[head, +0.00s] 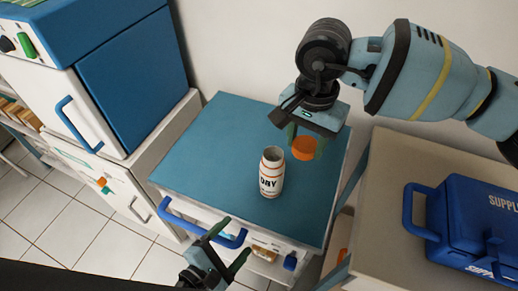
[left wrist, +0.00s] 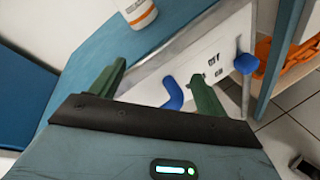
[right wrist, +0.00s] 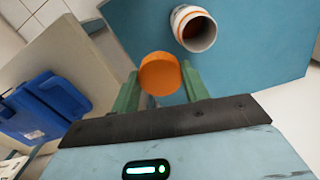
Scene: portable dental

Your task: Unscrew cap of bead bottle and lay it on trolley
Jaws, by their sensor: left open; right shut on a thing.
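The bead bottle (head: 271,172) is white with orange bands and stands upright and uncapped on the blue trolley top (head: 215,140). Its open mouth shows in the right wrist view (right wrist: 198,34), and its lower part shows in the left wrist view (left wrist: 138,12). My right gripper (head: 304,146) is shut on the orange cap (head: 303,149), beside the bottle on its right and apart from it. The cap also shows between the fingers in the right wrist view (right wrist: 160,74). My left gripper (head: 229,246) is open and empty in front of the trolley's front edge.
A blue supply case (head: 470,225) sits on a beige surface at the right. A white and blue cabinet (head: 110,100) stands at the left. A blue handle (head: 200,225) runs along the trolley's front. The trolley top left of the bottle is clear.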

